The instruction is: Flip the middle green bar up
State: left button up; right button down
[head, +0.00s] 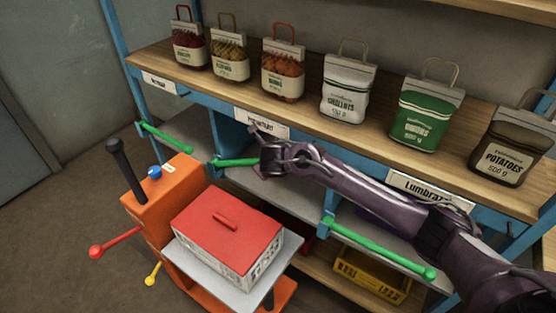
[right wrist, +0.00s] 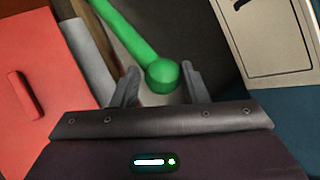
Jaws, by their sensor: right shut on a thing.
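The middle green bar (head: 235,162) lies about level along the shelf front, hinged at its left end on a blue post. My right gripper (head: 264,158) is at the bar's right end, its arm reaching in from the right. Part of the bar's end is hidden behind the gripper in the head view. My left gripper is not in view.
Other green bars show at left (head: 167,137) and right (head: 380,248). Paper sacks, among them a green one (head: 425,115), line the wooden shelf (head: 310,110) above my arm. An orange machine (head: 160,205) and a red-lidded box (head: 225,230) stand close in front.

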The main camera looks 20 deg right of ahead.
jog(key=shift+w+a+r+g+p, duration=0.2)
jog(key=shift+w+r+p, duration=0.15)
jog(key=shift+r+p, duration=0.2)
jog(key=shift+w+a+r+g+p, duration=0.15)
jog(key=shift+w+r+p, duration=0.15)
jog(key=shift+r+p, duration=0.25)
jog(key=c, duration=0.8)
grip_release()
jog(key=shift+c, duration=0.2)
jog(key=p+v, duration=0.1)
jog(key=v, duration=0.6)
jog(key=shift+s+a+r, duration=0.15)
jog(key=shift+s+a, duration=0.15)
